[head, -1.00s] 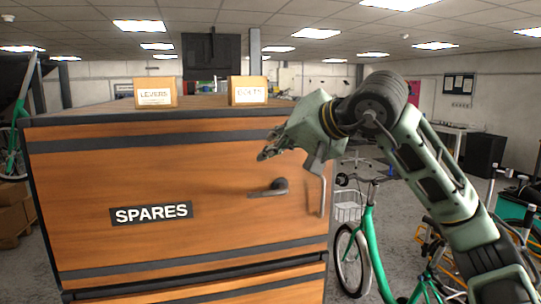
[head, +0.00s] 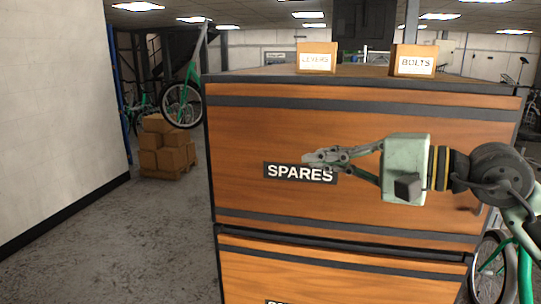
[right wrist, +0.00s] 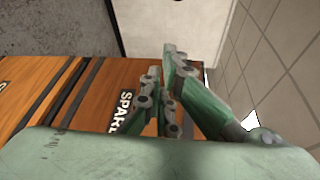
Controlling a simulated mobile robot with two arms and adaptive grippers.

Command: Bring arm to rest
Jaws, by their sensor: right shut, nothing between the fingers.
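My right gripper (head: 312,158) comes in from the right in the head view, in front of the orange spares cabinet (head: 240,190). Its fingers point left and are shut with nothing between them. Their tips overlap the upper edge of the SPARES label (head: 290,174) in the picture; I cannot tell how far they are from the front. In the right wrist view the fingers (right wrist: 162,62) lie close together, with the cabinet (right wrist: 90,110) behind them. The drawer's handle is mostly hidden by my arm. My left gripper is not in view.
Boxes marked LEVERS (head: 317,57) and BOLTS (head: 414,60) stand on the cabinet. A green bike (head: 525,265) is at lower right. Stacked cartons (head: 168,148) and a raised bike wheel (head: 183,104) are behind on the left. Floor beside the white wall (head: 60,110) is clear.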

